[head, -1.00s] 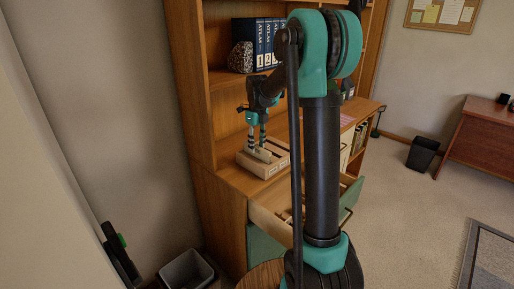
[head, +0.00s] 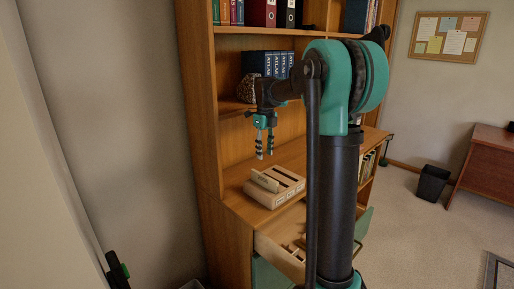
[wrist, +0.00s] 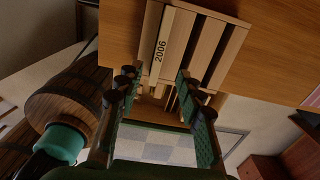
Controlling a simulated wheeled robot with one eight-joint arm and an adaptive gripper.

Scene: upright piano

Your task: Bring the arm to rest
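My gripper (head: 264,155) hangs above the desk of the wooden hutch, fingers pointing down. Its two fingers are apart with nothing between them, also in the wrist view (wrist: 156,85). Below it, a light wooden slotted rack (head: 284,193) sits on the desk; its slats show in the wrist view (wrist: 232,45). A pale piece (head: 264,181) is in the rack's left slot and sticks up above it; in the wrist view it bears the label 2006 (wrist: 160,45). The gripper is apart from both. My arm is bent, its elbow high.
A drawer (head: 272,250) stands open below the desk, with wooden dividers inside. Blue atlas volumes (head: 268,64) and a speckled stone-like object (head: 246,89) stand on the shelf behind the gripper. A black bin (head: 433,182) and a desk (head: 488,165) are at right.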

